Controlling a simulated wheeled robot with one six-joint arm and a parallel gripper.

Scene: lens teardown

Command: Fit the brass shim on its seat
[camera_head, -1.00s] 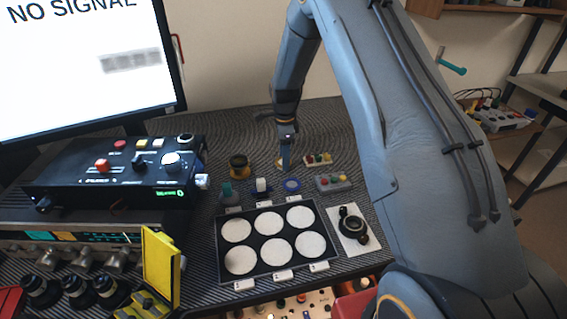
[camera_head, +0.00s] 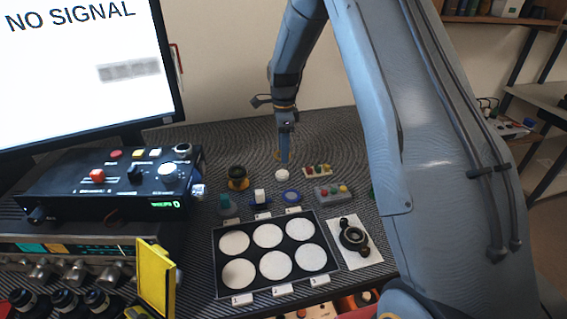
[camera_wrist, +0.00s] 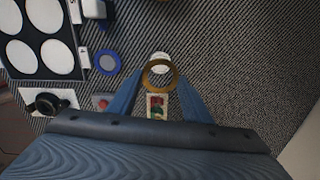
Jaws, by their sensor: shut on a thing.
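The brass shim (camera_wrist: 147,77) is a thin ring held between the two blue fingertips of my gripper (camera_wrist: 161,74) in the wrist view. In the head view my gripper (camera_head: 284,158) points down, with a bit of the brass shim (camera_head: 277,154) showing at its left. A small round white piece (camera_head: 282,175) stands on the dark mat just below the fingertips. In the wrist view this white piece (camera_wrist: 160,57) shows partly behind the ring. The shim looks apart from it, above it. I cannot tell whether the white piece is the seat.
A black tray (camera_head: 217,262) with white discs lies in front. A blue ring (camera_head: 291,197), a dark and yellow cylinder (camera_head: 238,176) and small boards with coloured buttons (camera_head: 333,192) stand close by. The control box (camera_head: 80,190) is at left. The mat behind the gripper is clear.

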